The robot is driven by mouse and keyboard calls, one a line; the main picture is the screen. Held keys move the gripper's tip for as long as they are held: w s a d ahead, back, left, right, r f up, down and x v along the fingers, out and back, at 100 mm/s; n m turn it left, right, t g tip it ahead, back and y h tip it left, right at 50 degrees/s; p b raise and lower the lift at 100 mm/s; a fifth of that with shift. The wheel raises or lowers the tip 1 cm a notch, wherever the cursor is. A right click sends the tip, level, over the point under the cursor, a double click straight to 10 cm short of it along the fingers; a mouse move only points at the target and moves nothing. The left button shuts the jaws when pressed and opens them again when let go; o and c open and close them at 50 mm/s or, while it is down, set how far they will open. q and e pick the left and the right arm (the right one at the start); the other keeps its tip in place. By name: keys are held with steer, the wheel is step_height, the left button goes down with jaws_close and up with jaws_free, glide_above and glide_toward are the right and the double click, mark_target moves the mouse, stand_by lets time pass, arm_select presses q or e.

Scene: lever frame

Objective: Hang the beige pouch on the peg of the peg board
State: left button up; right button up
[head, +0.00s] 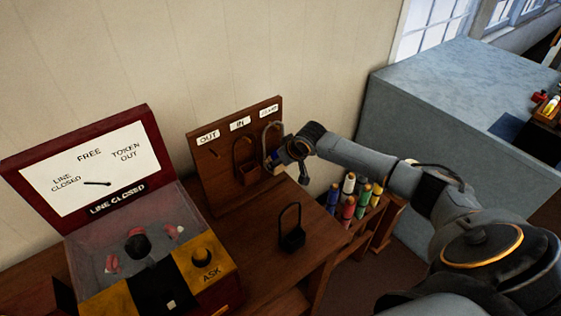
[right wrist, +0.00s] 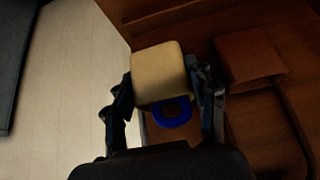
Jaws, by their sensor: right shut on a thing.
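The beige pouch (right wrist: 160,72) is between the fingers of my right gripper (right wrist: 165,100) in the right wrist view, with a blue ring-shaped part (right wrist: 171,112) beside it. In the head view my right gripper (head: 281,158) is at the right side of the wooden peg board (head: 215,172). A pale strap loop (head: 271,125) rises there, under the right-hand label; the gripper hides much of the pouch body. I cannot tell whether the strap is around the peg. My left gripper is not in view.
A brown pouch (head: 246,172) hangs under the IN label; the OUT peg (head: 216,154) is bare. A black pouch (head: 292,238) stands on the table in front. A rack of coloured cylinders (head: 348,205) is below my right arm. A red-lidded box (head: 150,115) stands left.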

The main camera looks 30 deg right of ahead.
steer(key=shift+s+f, duration=0.1)
steer(key=shift+f, duration=0.1)
steer(key=o, duration=1.4)
steer(key=shift+c, duration=0.2)
steer(key=shift+o, duration=0.4)
steer(key=shift+r, duration=0.1)
steer(key=shift+s+r+p, duration=0.1)
steer(key=shift+s+p, duration=0.15)
steer(key=shift+p, duration=0.15)
steer(key=shift+s+d+p, duration=0.15)
steer(key=shift+s+p, duration=0.95)
steer(key=shift+s, duration=0.4)
steer(key=shift+s+d+p, duration=0.15)
steer(key=shift+s+p, duration=0.95)
steer(key=shift+s, duration=0.35)
